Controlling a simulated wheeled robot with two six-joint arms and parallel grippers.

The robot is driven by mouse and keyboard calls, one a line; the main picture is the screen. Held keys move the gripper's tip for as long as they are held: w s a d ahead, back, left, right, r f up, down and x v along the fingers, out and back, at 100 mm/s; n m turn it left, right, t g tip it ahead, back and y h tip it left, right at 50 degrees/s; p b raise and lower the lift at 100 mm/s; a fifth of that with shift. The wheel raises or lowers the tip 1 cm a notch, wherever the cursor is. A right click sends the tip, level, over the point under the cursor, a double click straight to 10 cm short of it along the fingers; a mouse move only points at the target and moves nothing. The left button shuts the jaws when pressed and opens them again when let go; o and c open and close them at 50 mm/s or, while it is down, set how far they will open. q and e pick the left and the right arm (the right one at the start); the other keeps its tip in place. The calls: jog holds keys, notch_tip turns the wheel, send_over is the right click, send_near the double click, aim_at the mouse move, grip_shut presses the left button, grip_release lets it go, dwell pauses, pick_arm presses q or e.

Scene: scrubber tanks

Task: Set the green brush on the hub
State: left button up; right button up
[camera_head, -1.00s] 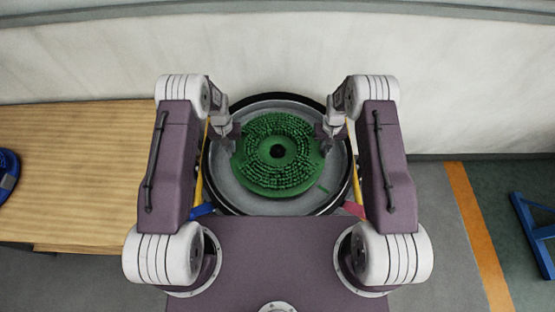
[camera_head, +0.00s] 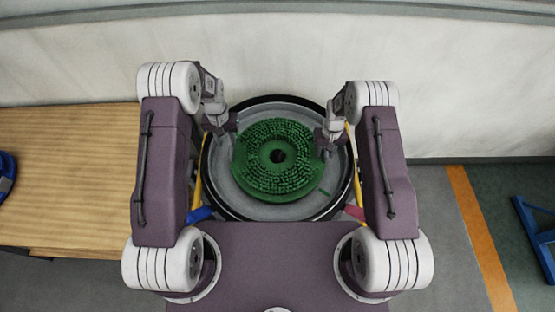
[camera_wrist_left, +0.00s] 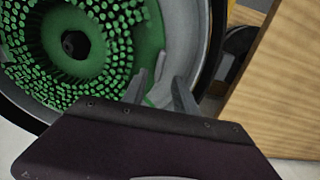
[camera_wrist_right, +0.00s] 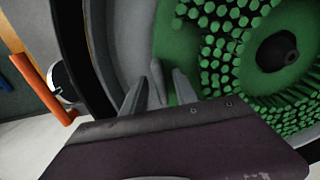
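The round green brush (camera_head: 250,179) lies bristles up inside a round grey tank (camera_head: 222,172). A dark round opening shows at its middle; how the brush sits on the hub cannot be told. The brush shows in the left wrist view (camera_wrist_left: 150,35) and in the right wrist view (camera_wrist_right: 172,45). My left gripper (camera_head: 231,137) is at the brush's left edge, its fingers (camera_wrist_left: 160,90) apart with nothing seen held. My right gripper (camera_head: 327,149) is at the brush's right edge, its fingers (camera_wrist_right: 162,90) apart, close beside the rim.
The tank has a dark outer rim (camera_head: 348,185). A pale wall (camera_head: 450,90) is behind. Blue framework (camera_head: 537,232) stands on the floor at right.

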pick_arm(q)
notch_tip(320, 180, up, 4)
pick_arm(e)
notch_tip(320, 180, up, 12)
dwell(0.5)
dwell(0.3)
